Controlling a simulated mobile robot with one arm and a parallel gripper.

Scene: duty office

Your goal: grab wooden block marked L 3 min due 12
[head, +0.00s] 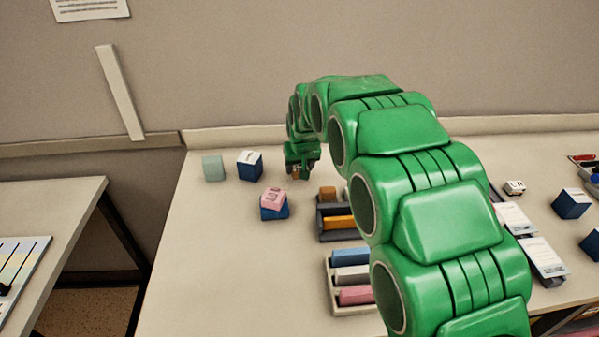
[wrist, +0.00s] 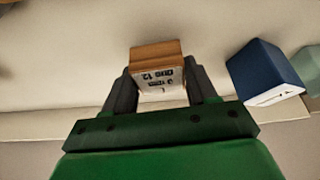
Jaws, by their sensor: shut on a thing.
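My gripper (head: 302,160) is at the back of the table, at the end of the green arm. In the wrist view my gripper (wrist: 160,92) has its two dark fingers on either side of a wooden block (wrist: 158,65), shut on it. The block is orange-brown with a pale label face; the label shows upside down, and "12" and a line like "3 min" can be made out, but not every letter. In the head view only a small brown part of the block (head: 296,173) shows below the fingers. I cannot tell whether it touches the table.
A navy block (head: 249,166) and a pale green block (head: 213,168) stand left of my gripper. A pink block (head: 273,198) sits on a blue block (head: 274,213) nearer the front. Grey trays (head: 327,281) with coloured blocks lie right of them. The table's left front is clear.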

